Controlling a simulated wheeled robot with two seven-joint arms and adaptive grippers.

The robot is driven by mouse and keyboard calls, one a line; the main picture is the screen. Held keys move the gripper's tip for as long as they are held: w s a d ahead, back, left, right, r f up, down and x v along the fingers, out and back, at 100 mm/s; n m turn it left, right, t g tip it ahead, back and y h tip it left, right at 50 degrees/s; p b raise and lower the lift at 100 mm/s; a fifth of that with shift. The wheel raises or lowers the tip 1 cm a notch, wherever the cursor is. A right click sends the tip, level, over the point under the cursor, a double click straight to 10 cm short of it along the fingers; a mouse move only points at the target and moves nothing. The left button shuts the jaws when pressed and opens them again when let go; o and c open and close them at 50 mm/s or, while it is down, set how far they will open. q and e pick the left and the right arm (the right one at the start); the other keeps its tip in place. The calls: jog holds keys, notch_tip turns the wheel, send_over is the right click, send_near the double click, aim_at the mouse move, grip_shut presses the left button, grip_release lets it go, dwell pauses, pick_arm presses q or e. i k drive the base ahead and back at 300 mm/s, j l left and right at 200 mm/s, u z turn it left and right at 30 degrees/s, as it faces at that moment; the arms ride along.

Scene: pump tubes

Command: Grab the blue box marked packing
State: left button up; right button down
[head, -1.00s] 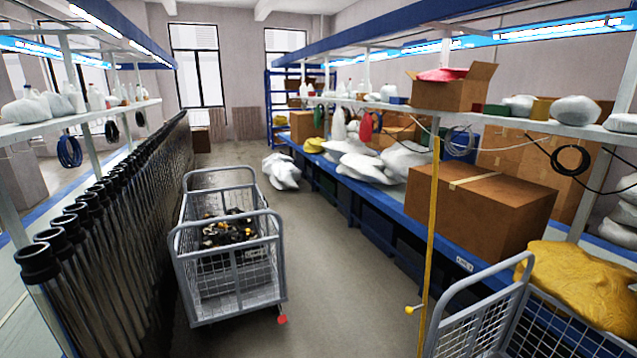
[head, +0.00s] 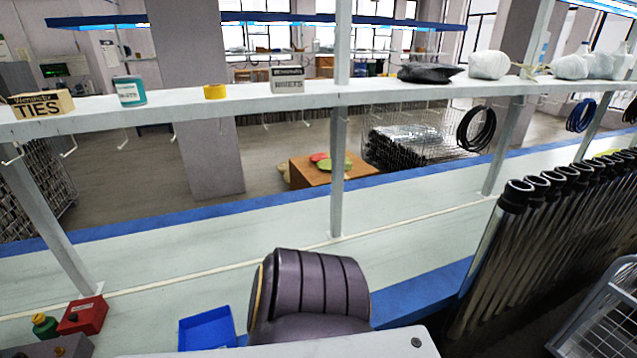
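A small open blue box (head: 207,329) sits on the pale workbench (head: 150,300) at the lower left of the head view. Its lower edge is partly cut off by a white surface in front. I can read no marking on it, so I cannot tell if it says packing. Neither of my grippers shows in the head view. A dark purple ribbed part stands just right of the blue box and seems to be part of my arm.
A red box (head: 82,316) and a green-and-yellow item (head: 44,326) sit left of the blue box. A shelf (head: 240,104) above holds a TIES box (head: 40,104), a teal can (head: 130,91) and yellow tape (head: 215,91). Upright black tubes (head: 520,235) stand at right.

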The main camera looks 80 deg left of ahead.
aim_at(214, 329)
jog(key=u, duration=3.85)
